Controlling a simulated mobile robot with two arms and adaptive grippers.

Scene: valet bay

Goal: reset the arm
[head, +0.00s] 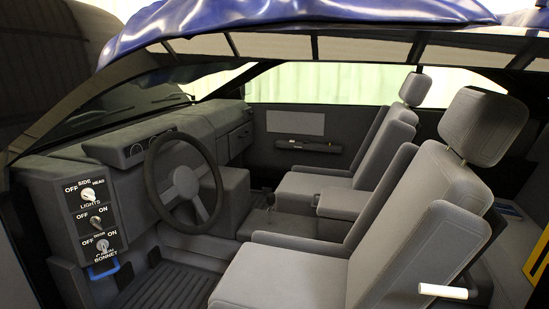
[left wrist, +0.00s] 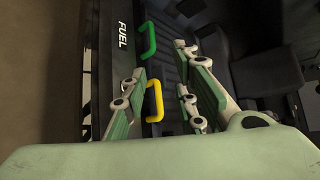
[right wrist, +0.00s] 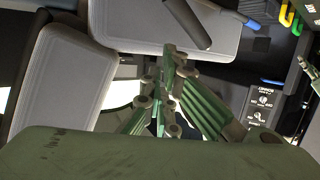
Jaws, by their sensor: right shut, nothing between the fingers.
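My left gripper (left wrist: 160,62) shows in the left wrist view with its two green fingers apart and nothing seen between them. A green handle (left wrist: 148,40) under a FUEL label and a yellow handle (left wrist: 154,101) lie beyond its fingers. My right gripper (right wrist: 171,55) shows in the right wrist view with its fingers together and empty. A grey seat cushion (right wrist: 170,25) lies beyond its fingertips. Neither gripper appears in the head view.
The head view shows a car interior with a steering wheel (head: 184,182), a switch panel (head: 94,215), a blue handle (head: 103,268) and grey seats (head: 401,235). A white lever (head: 442,291) juts out by the near seat. A crumpled blue cover (head: 290,18) lies over the roof.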

